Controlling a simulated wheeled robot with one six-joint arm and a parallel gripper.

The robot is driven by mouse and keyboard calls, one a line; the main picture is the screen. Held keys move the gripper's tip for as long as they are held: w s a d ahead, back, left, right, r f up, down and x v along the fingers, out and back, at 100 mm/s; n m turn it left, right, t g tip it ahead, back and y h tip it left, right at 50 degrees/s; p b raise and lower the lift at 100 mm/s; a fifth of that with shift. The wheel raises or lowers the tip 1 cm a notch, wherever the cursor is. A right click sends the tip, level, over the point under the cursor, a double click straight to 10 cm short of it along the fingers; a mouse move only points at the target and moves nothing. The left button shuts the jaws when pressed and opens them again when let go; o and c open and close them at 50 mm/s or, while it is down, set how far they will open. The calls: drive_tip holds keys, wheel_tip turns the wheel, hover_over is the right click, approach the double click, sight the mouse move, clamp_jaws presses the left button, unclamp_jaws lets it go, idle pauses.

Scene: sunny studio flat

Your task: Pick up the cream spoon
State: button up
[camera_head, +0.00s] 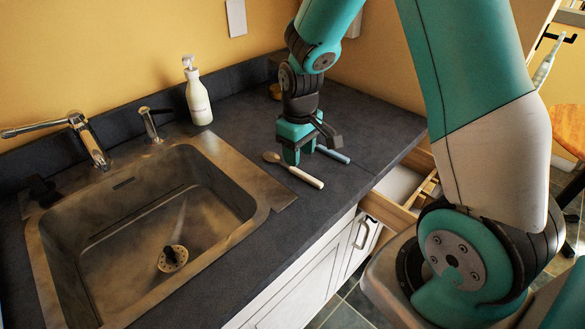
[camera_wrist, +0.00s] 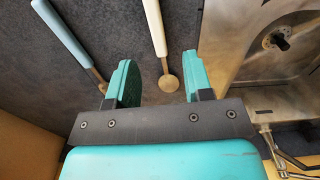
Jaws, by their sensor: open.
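My gripper (camera_head: 300,155) points down above the counter close beside the spoon. In the wrist view my gripper (camera_wrist: 160,78) is open and empty, with its fingers on either side of the bowl. I cannot tell the exact height of the fingertips over the counter.
A blue-handled utensil (camera_head: 333,154) lies right of the spoon, close to my gripper; it also shows in the wrist view (camera_wrist: 62,30). The steel sink (camera_head: 255,185) is to the left. A white soap bottle (camera_head: 198,97) stands behind. An open drawer (camera_head: 405,187) juts out below the counter.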

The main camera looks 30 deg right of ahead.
sight(299, 171)
drive_tip(key=shift+d+f+p, duration=0.1)
drive_tip(key=shift+f+p, duration=0.55)
drive_tip(key=shift+f, duration=2.05)
clamp_jaws()
